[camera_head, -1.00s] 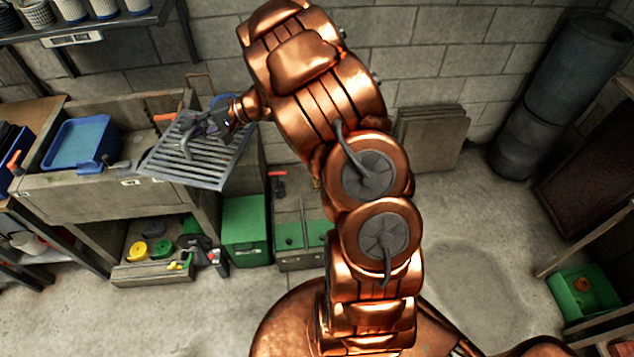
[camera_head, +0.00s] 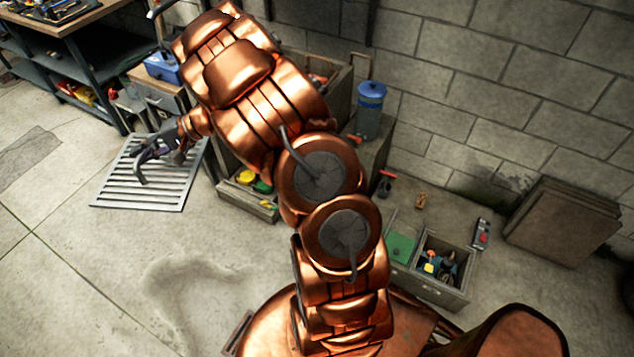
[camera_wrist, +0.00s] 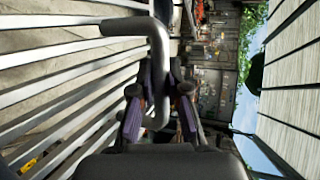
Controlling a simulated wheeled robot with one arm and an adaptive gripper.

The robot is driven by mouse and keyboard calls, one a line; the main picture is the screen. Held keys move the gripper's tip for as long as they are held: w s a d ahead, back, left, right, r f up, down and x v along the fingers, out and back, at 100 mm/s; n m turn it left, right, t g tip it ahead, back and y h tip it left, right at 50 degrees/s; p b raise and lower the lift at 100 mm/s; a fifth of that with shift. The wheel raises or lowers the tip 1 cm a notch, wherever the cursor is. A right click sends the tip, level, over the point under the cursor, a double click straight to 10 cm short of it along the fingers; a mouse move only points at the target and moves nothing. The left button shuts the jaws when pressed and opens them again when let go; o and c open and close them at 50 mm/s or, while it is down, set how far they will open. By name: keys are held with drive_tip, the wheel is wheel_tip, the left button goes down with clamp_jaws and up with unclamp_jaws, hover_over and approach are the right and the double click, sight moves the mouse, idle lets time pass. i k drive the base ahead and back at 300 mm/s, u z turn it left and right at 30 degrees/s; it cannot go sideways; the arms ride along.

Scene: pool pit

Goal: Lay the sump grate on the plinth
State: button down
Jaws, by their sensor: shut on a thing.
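The sump grate (camera_head: 140,192) is a pale grey slatted metal panel at the left of the head view. It hangs roughly flat, with the floor showing around it. My gripper (camera_head: 160,150) is over its far part, shut on the dark bent handle. In the wrist view, the fingers (camera_wrist: 160,115) with purple pads close around the handle (camera_wrist: 160,55), and the grate's slats (camera_wrist: 60,75) fill the left side. My gripper hides part of the grate in the head view. I cannot pick out a plinth in either view.
A dark metal workbench (camera_head: 70,20) stands at the top left. A blue canister (camera_head: 370,110) stands by the block wall. A grey tool crate (camera_head: 440,275) and leaning brown panels (camera_head: 565,222) are at the right. Bare floor (camera_head: 80,270) lies at the lower left.

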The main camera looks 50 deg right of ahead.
sight(454, 209)
drive_tip(key=u, duration=0.5)
drive_tip(key=k, duration=1.7)
drive_tip(key=u, duration=1.85)
drive_tip(key=k, duration=1.3)
drive_tip(key=z, duration=0.55)
drive_tip(key=k, duration=0.85)
drive_tip(key=z, duration=1)
